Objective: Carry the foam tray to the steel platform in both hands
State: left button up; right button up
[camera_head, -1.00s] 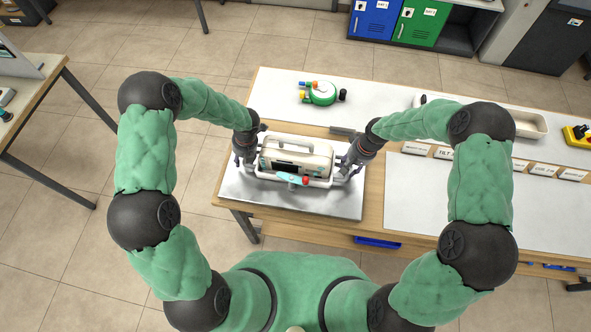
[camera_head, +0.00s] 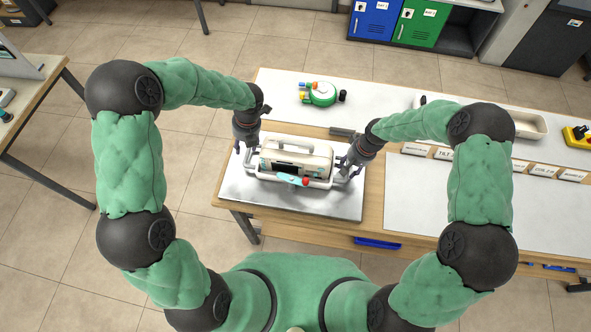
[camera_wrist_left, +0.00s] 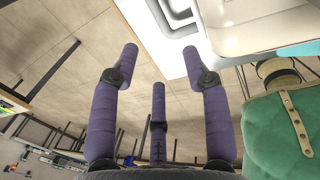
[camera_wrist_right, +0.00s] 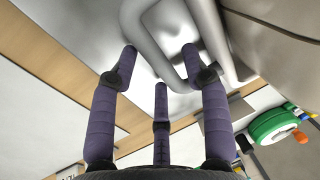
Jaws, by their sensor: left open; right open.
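The foam tray (camera_head: 263,176), pale with a looped handle at each end, rests on the steel platform (camera_head: 335,205) at the table's left part. A beige monitor (camera_head: 318,162) with a top handle sits in it. My left gripper (camera_head: 243,150) is open, above and apart from the left handle. In the left wrist view, that handle (camera_wrist_left: 172,22) lies beyond the empty fingertips. My right gripper (camera_head: 347,168) is open at the right handle. In the right wrist view, the handle (camera_wrist_right: 152,47) passes between the open fingers; contact is unclear.
A cyan piece with a red end (camera_head: 292,179) lies along the tray's front. A green round device (camera_head: 320,94) stands behind on the table. Labelled cards (camera_head: 445,153) and a beige bin (camera_head: 528,124) are to the right. The pale right front worktop (camera_head: 430,200) is clear.

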jog(key=shift+r, duration=0.25)
pick_arm(q)
jog(key=shift+d+r, duration=0.15)
jog(key=shift+r, duration=0.5)
pick_arm(e)
notch_tip(320, 180, up, 11)
jog(key=d, duration=0.2)
jog(key=shift+s+d+r, duration=0.15)
pick_arm(q)
jog(key=shift+s, duration=0.1)
